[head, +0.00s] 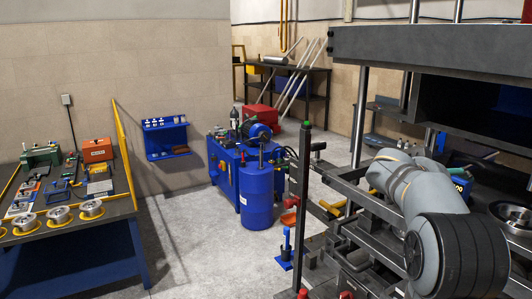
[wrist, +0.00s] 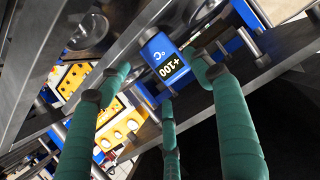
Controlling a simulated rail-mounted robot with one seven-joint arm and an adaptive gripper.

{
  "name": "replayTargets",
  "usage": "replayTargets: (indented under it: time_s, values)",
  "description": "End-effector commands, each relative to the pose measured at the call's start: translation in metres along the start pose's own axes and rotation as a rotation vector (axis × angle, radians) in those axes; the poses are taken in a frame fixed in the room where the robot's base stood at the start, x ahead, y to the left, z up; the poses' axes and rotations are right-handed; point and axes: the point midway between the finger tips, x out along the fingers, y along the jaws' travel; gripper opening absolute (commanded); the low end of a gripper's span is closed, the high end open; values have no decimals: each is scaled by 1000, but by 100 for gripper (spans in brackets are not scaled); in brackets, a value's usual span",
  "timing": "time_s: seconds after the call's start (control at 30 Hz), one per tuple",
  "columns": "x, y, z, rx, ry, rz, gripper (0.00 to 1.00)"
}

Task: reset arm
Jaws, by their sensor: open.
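My arm (head: 425,205) reaches in from the lower right of the head view, bent beside the press (head: 430,50). Part of a blue box with yellow digits also shows behind my arm in the head view (head: 461,183).
Grey metal press beams cross the wrist view close to the fingers. A table (head: 75,233) with tools and round metal parts stands at left. A blue drum (head: 256,195) stands by a blue pump unit. The floor (head: 195,245) between table and drum is clear.

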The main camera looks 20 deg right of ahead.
Motion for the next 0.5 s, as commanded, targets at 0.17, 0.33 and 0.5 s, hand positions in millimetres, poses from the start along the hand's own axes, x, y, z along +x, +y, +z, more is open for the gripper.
replayTargets:
  time_s: [0.17,0.33,0.5]
  values:
    - [39,0,0,-2,-2,3,65]
    - [42,-1,-14,8,4,-2,65]
    - [34,0,-30,3,2,-1,65]
